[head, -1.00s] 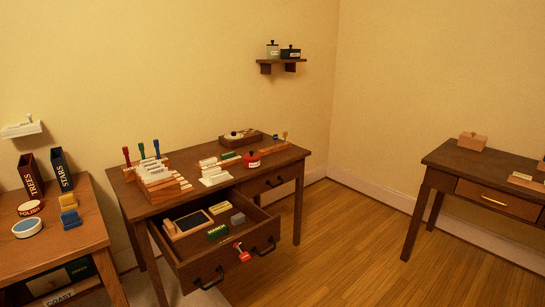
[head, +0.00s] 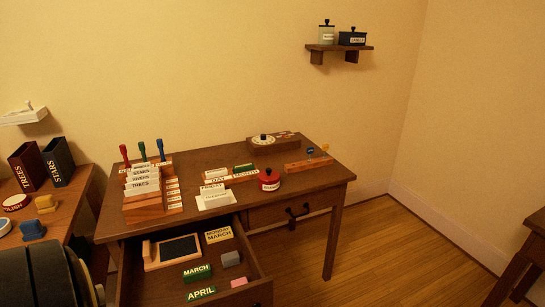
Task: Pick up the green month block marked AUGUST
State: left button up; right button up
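No block that I can read as AUGUST shows in the head view. A green block marked MARCH (head: 197,271) lies in the open drawer (head: 258,262). A green block marked APRIL (head: 201,293) lies nearer the drawer's front. Another small green piece (head: 243,167) sits at the holder marked DAY and MONTH (head: 232,177) on the desk; I cannot read any marking on it. A dark rounded part of my arm shows at the lower left. Neither gripper is in view.
The desk (head: 300,185) also bears a stamp and card rack (head: 145,208), a white card stand (head: 215,199) and a red pot (head: 269,181).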

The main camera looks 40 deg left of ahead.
aim_at(248, 166)
jog(key=i, duration=2.4)
jog(key=u, duration=3.1)
